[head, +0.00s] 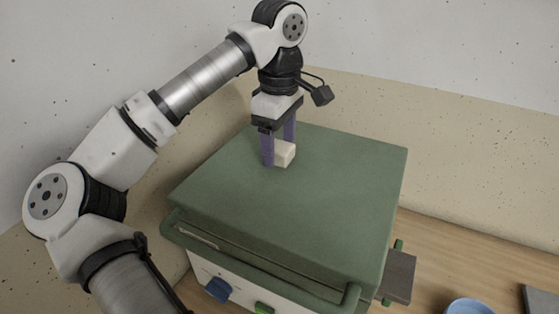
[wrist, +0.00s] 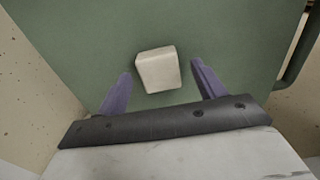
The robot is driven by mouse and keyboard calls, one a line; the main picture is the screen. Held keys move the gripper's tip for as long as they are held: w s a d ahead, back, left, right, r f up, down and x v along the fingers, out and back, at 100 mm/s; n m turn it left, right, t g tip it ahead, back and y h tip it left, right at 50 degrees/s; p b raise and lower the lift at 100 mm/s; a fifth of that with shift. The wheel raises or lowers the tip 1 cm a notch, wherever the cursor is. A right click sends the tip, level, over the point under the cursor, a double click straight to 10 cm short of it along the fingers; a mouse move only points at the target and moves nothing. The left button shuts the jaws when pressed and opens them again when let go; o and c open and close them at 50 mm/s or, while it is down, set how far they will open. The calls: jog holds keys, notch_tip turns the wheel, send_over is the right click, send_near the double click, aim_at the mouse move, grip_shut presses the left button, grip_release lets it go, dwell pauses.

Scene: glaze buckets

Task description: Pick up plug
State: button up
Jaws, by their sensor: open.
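The plug (head: 285,154) looks like a small cream block on the green top of a box-shaped appliance (head: 330,185). In the wrist view the plug (wrist: 158,69) lies just beyond and between my two purple fingers, with a gap on each side. My gripper (head: 277,153) points down over the green top, its fingers low beside the plug and partly in front of it. My gripper (wrist: 162,84) is open and holds nothing.
The green top is otherwise bare. A green handle bar (head: 255,262) runs along its front edge, above a blue knob (head: 218,289) and a green knob (head: 263,308). A blue bucket (head: 470,307) stands on the wooden counter (head: 440,262) at right. A wall rises close behind.

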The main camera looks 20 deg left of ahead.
jog(key=shift+f, duration=0.45)
jog(key=c, duration=1.1)
notch_tip(320, 180, up, 19)
jog(key=p, duration=0.3)
jog(key=shift+f, duration=0.2)
jog(key=shift+r+p, duration=0.7)
jog(key=shift+p, duration=0.3)
